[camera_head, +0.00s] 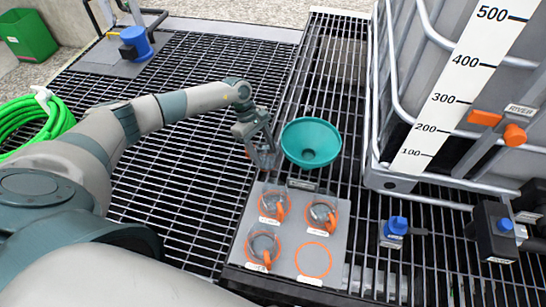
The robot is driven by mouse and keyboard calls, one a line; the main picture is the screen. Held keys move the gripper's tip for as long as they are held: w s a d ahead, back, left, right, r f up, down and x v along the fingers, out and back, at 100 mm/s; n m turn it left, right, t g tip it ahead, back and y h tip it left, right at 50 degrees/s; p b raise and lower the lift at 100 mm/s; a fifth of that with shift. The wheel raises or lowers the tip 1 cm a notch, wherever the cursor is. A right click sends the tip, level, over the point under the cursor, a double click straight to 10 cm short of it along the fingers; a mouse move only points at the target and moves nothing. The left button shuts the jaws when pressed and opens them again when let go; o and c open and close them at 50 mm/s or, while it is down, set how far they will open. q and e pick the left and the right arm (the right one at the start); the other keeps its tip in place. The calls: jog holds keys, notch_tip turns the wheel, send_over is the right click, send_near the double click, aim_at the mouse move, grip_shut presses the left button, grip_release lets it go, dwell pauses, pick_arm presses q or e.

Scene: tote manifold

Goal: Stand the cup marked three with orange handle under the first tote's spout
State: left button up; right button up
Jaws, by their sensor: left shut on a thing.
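My left gripper (262,144) reaches in from the left, over the grating beside the teal funnel, and is shut on a clear cup (268,160). A bit of orange shows at the cup's left side; its mark cannot be read. A grey tray (286,238) below has several orange rings. Three other clear cups with orange handles stand on it, at the back left (272,205), back right (321,214) and front left (263,247). The front right ring (313,260) is empty. The tote (410,60) at the right has a white level scale. My right gripper is not in view.
A teal funnel (311,142) sits just right of my left gripper. An orange valve handle (515,134) is by a "RIVER" label. A green hose (35,120) lies at the left. Open grating surrounds the arm.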

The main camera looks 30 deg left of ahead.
aim_at(274, 161)
pick_arm(q)
jog(key=d, duration=0.1)
jog(key=d+p, duration=0.2)
jog(key=shift+s+d+r, duration=0.25)
jog(key=shift+r, duration=0.05)
jog(key=shift+d+f+p, duration=0.1)
jog(key=shift+f+p, duration=0.1)
jog(key=shift+p, duration=0.4)
jog(key=shift+f, duration=0.15)
jog(key=shift+f, duration=0.1)
jog(key=shift+f, duration=0.1)
jog(key=o, duration=1.1)
jog(key=shift+c, duration=0.2)
